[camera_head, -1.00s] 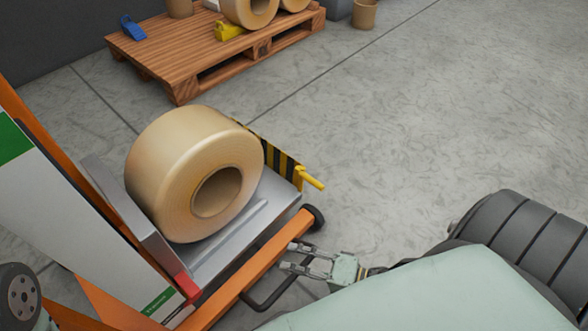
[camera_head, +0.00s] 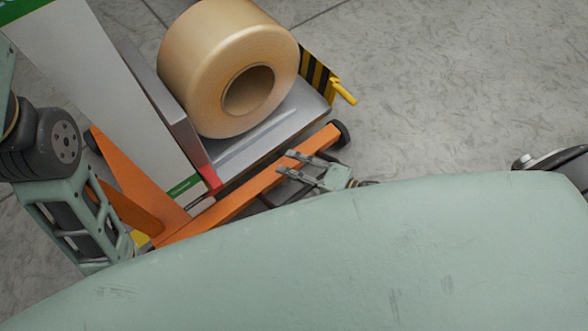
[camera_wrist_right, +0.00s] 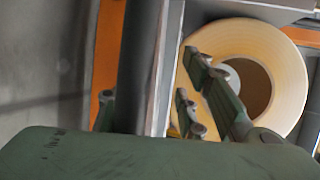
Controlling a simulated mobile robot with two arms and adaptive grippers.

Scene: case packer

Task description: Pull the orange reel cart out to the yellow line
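The orange reel cart (camera_head: 255,188) stands at the upper left of the head view, with a large tan reel (camera_head: 190,65) lying on its grey bed. A black loop handle (camera_head: 268,197) shows partly at its near side. My right gripper (camera_head: 284,163) is open beside the orange beam, its fingers apart and pointing left; I cannot tell whether it touches the cart. In the right wrist view its fingers (camera_wrist_right: 188,82) show in front of the reel (camera_wrist_right: 288,75), with nothing visible between them. No yellow line is clearly visible.
A tall white and green panel (camera_head: 100,75) rises at the cart's left. A yellow lever (camera_head: 343,92) sticks out beside a black-and-yellow striped plate (camera_head: 315,72). A small yellow patch (camera_head: 139,238) shows below the cart.

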